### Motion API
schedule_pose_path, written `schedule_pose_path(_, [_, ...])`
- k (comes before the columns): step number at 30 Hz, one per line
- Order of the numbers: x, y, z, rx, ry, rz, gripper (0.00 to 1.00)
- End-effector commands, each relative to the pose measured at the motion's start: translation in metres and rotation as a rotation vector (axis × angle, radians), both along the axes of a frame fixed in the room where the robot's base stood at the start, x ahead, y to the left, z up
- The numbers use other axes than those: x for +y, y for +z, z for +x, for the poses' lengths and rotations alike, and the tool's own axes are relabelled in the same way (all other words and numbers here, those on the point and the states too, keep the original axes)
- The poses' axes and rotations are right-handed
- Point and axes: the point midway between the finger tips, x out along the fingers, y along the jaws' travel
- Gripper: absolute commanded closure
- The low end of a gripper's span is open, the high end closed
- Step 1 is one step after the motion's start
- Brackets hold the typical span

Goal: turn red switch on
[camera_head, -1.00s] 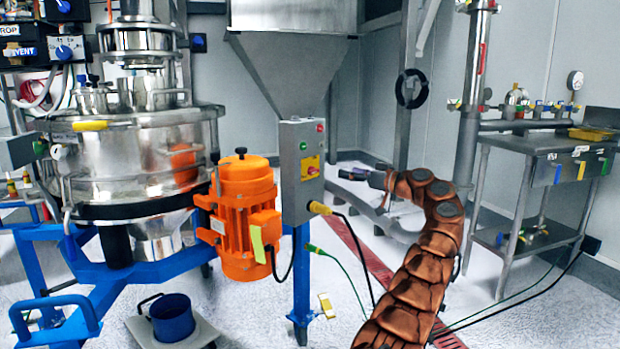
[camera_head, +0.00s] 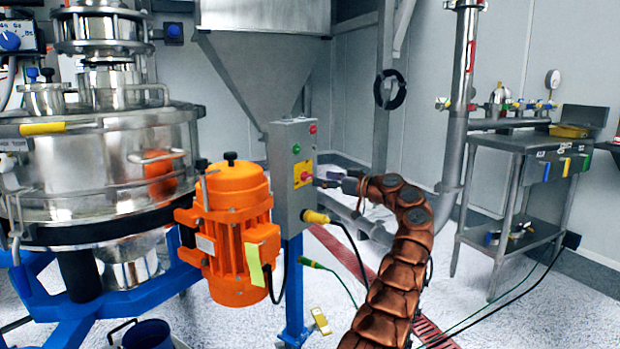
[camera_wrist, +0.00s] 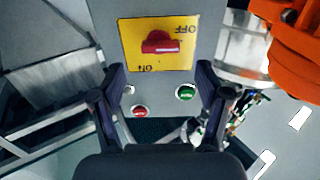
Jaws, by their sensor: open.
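The red switch (camera_head: 307,176) is a rotary knob on a yellow plate (camera_head: 297,183), on the front of a grey control box (camera_head: 290,210). In the wrist view the red switch (camera_wrist: 160,46) appears upside down on the yellow plate (camera_wrist: 128,62), its handle lying roughly level. OFF is printed at the plate's upper right and ON at its lower left. My gripper (camera_head: 323,183) is just right of the switch in the head view. In the wrist view my gripper (camera_wrist: 160,76) is open, with its fingers spread either side below the knob, and nothing between them.
A green button (camera_wrist: 186,92) and a red button (camera_wrist: 139,111) sit on the same box. An orange motor (camera_head: 235,235) stands close left of it, and a yellow plug (camera_head: 315,217) sticks out below. A steel table (camera_head: 520,145) is at right. Floor between is partly clear.

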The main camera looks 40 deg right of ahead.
Motion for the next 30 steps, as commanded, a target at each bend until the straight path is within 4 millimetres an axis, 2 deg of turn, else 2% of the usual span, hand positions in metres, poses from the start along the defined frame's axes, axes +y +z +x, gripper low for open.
schedule_pose_path(6, [0.007, 0.0, 0.027, -0.001, 0.001, 0.002, 0.24])
schedule_pose_path(15, [0.01, 0.0, 0.047, -0.001, -0.001, 0.002, 0.24])
schedule_pose_path(28, [0.01, 0.0, 0.05, 0.0, -0.005, 0.001, 0.24])
schedule_pose_path(30, [0.01, 0.0, 0.05, 0.0, -0.004, 0.001, 0.32])
